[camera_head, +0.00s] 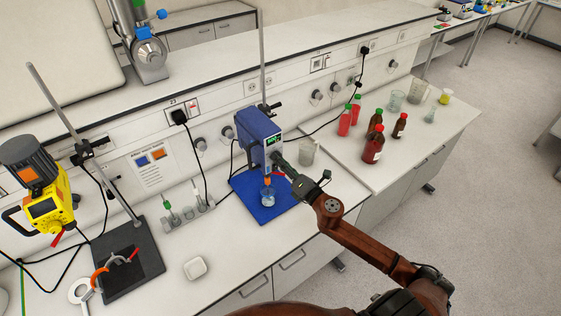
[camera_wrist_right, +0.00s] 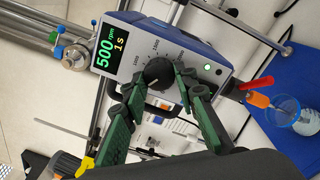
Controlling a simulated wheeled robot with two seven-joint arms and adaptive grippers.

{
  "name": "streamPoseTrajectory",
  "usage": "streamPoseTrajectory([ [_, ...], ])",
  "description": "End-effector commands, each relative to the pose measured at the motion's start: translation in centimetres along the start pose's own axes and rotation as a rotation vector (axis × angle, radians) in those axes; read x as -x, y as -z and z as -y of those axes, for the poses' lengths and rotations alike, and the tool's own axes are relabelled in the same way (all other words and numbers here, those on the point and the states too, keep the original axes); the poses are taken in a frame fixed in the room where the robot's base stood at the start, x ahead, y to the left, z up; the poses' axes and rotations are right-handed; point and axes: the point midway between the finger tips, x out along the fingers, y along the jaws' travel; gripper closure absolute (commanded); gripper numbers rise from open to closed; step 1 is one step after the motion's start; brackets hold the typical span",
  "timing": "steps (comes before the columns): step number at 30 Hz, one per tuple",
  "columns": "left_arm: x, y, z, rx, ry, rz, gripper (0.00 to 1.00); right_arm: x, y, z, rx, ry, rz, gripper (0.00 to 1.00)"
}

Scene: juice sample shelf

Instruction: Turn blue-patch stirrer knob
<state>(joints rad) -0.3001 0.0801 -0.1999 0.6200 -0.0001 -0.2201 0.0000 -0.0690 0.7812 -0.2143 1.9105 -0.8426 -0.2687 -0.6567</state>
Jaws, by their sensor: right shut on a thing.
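The blue stirrer (camera_head: 258,136) stands on a blue base plate (camera_head: 262,209) in the middle of the bench. In the right wrist view its front panel (camera_wrist_right: 140,42) has a green display (camera_wrist_right: 111,46) reading 500 rpm and 1 s. A black round knob (camera_wrist_right: 158,73) with a dial scale sits beside the display. My right gripper (camera_head: 276,160) reaches the stirrer's front from the right. In the wrist view its green fingers (camera_wrist_right: 162,82) are shut on the knob, one on each side. My left gripper is not in view.
A yellow stirrer (camera_head: 45,200) on a dark stand is at the left. Below the blue stirrer's head hangs an orange chuck over a small beaker (camera_head: 268,199). Red and brown bottles (camera_head: 373,150) and a glass beaker (camera_head: 307,152) stand to the right. A white dish (camera_head: 196,268) lies at the front.

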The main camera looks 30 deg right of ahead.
Motion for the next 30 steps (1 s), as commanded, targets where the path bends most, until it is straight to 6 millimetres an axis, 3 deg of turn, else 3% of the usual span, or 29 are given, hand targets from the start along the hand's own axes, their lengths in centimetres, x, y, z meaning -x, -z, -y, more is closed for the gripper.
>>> streamPoseTrajectory([
  [15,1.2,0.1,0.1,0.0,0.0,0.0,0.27,0.0,-0.1,-0.1,-0.394,0.003,0.018,0.98],
  [30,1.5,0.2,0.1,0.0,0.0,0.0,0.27,0.0,-0.1,-0.1,-0.499,0.004,0.023,0.98],
])
